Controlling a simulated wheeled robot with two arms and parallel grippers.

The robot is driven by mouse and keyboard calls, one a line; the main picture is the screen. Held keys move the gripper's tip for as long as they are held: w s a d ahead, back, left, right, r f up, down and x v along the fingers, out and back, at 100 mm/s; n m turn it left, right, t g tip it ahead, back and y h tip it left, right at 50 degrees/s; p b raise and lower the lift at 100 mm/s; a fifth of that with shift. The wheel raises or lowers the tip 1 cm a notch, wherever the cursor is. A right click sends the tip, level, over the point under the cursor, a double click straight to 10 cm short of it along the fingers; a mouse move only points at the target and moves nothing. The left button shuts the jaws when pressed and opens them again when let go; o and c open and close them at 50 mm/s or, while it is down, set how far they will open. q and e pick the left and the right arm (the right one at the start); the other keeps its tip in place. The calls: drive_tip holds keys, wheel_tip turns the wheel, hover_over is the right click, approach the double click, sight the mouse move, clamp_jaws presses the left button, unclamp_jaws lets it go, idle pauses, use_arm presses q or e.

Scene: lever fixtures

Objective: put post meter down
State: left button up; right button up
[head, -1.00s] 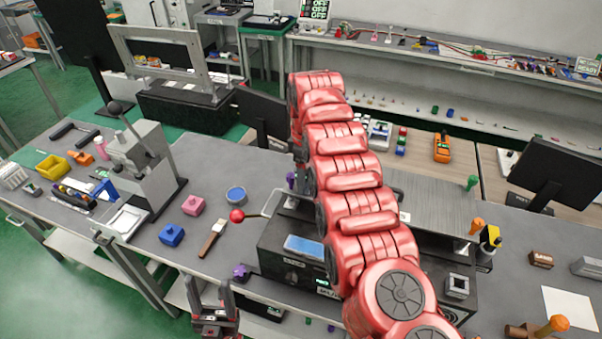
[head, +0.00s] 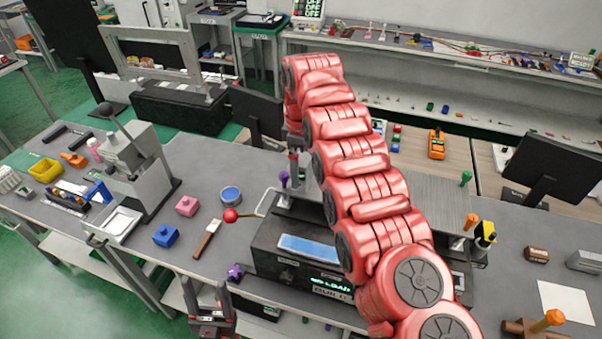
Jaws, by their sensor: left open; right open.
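An orange meter-like device (head: 437,145) lies on the light wooden surface behind the bench, right of my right arm; I cannot tell for certain that it is the post meter. My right gripper (head: 296,165) points down at the end of the red arm, above the back of the black lever fixture (head: 290,248). It is open, but partly hidden, and the meter is well apart from it. My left gripper (head: 211,312) is open and empty at the bottom, in front of the bench edge.
The fixture has a red-ball lever (head: 231,215) on its left and a purple knob (head: 284,179) behind. A monitor (head: 553,165) stands right.

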wheel_tip(320, 180, up, 9)
drive_tip(key=p, duration=0.8)
drive_tip(key=shift+s+f, duration=0.1)
drive_tip(key=shift+f, duration=0.1)
drive_tip(key=shift+r+p, duration=0.4)
drive_tip(key=shift+p, duration=0.15)
